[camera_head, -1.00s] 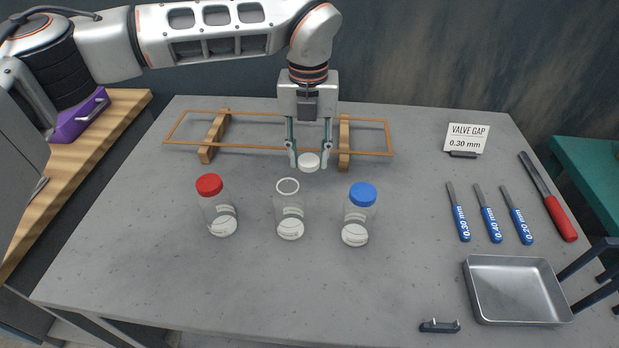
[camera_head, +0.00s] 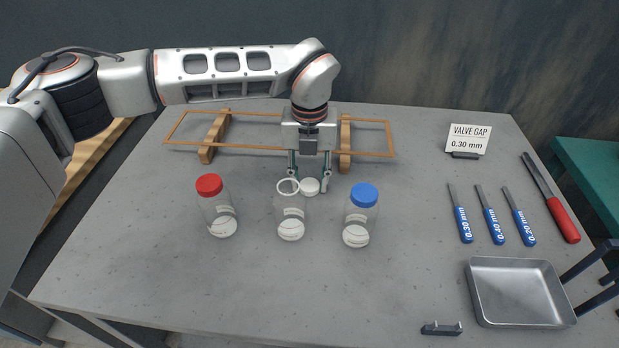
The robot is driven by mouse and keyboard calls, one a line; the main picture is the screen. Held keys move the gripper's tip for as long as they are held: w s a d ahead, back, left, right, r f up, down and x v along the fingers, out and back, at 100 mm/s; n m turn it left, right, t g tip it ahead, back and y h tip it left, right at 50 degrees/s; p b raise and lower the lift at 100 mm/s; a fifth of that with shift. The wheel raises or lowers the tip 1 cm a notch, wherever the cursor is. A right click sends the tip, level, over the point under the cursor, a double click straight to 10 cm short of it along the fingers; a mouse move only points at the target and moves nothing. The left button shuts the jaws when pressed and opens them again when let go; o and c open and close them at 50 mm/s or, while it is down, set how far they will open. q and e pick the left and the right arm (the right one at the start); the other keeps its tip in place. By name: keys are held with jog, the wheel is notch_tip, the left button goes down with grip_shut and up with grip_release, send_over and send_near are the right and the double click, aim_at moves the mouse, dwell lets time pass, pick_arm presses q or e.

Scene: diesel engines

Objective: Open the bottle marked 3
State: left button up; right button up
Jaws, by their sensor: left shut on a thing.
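Three clear bottles stand upright in a row: one with a red cap (camera_head: 209,185), an open-topped middle bottle (camera_head: 291,212) and one with a blue cap (camera_head: 364,195). Each has a white layer at the bottom and a small label. I cannot read which is marked 3. My left gripper (camera_head: 309,186) is shut on a white lid (camera_head: 310,187), just behind and right of the middle bottle's open rim. I cannot tell whether the lid touches the table. My right gripper is not in view.
A wooden frame (camera_head: 375,154) lies behind the bottles, partly under my left arm. At right are blue-handled feeler gauges (camera_head: 491,227), a red-handled tool (camera_head: 562,220), a metal tray (camera_head: 519,318) and a "VALVE GAP 0.30 mm" sign (camera_head: 468,139). The table's front left is clear.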

aim_at(310, 185)
pick_arm(q)
jog(key=o, duration=1.2)
jog(key=shift+o, duration=0.2)
notch_tip(310, 185, up, 12)
jog(key=shift+p, duration=0.3)
